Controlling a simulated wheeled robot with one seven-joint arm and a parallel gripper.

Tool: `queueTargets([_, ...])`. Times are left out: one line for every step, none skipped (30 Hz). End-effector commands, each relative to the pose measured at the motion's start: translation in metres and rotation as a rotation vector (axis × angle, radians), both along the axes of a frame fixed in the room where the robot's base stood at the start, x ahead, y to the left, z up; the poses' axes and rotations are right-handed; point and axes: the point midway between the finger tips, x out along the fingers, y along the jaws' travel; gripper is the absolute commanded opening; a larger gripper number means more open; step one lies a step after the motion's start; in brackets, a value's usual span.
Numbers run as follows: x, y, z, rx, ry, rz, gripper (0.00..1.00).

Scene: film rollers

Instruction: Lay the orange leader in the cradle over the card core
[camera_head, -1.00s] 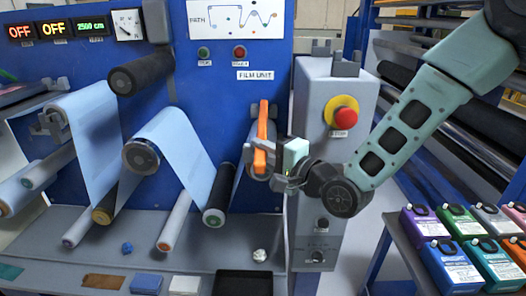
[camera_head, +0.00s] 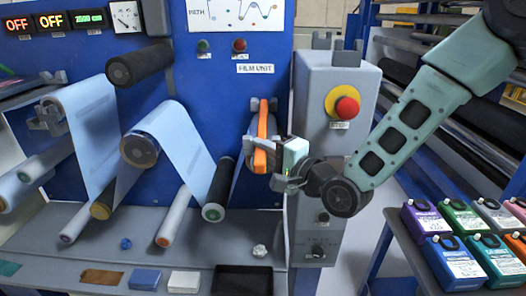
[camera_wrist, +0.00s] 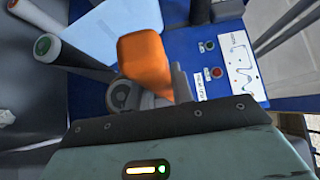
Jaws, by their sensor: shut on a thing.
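The orange leader (camera_head: 263,128) stands as a narrow upright strip in front of the blue machine face, beside the grey control column. My gripper (camera_head: 264,156) is shut on it, its jaws around the strip's lower part. In the wrist view the leader (camera_wrist: 146,62) rises beyond the gripper's dark front edge.
The control column (camera_head: 312,160) with its red stop button (camera_head: 346,108) stands close right of my gripper. A dark roller (camera_head: 218,190) with pale blue film is close left.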

Motion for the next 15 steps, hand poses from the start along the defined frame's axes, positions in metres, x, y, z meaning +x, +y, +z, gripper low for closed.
queueTargets([0.0001, 0.0001, 0.0010, 0.001, -0.002, 0.000, 0.00])
queueTargets([0.0001, 0.0001, 0.0010, 0.001, -0.002, 0.000, 0.00])
queueTargets([0.0001, 0.0001, 0.0011, 0.001, -0.002, 0.000, 0.00])
queueTargets([0.0001, 0.0001, 0.0011, 0.000, -0.001, 0.000, 0.00])
queueTargets([0.0001, 0.0001, 0.0010, 0.000, -0.001, 0.000, 0.00])
queueTargets([0.0001, 0.0001, 0.0010, 0.000, -0.001, 0.000, 0.00])
queueTargets([0.0001, 0.0001, 0.0010, 0.001, -0.001, 0.000, 0.00])
queueTargets([0.0001, 0.0001, 0.0010, 0.001, -0.001, 0.000, 0.00])
queueTargets([0.0001, 0.0001, 0.0010, 0.001, -0.001, 0.000, 0.00])
queueTargets([0.0001, 0.0000, 0.0010, 0.001, -0.001, 0.000, 0.32])
queueTargets([0.0001, 0.0000, 0.0010, 0.001, -0.001, 0.000, 0.40])
queueTargets([0.0001, 0.0001, 0.0010, 0.001, -0.001, 0.000, 0.49])
queueTargets([0.0001, 0.0001, 0.0009, 0.001, -0.001, 0.000, 0.49])
queueTargets([0.0001, 0.0001, 0.0009, 0.001, -0.001, 0.000, 0.49])
queueTargets([0.0001, 0.0000, 0.0009, 0.001, -0.001, 0.000, 0.49])
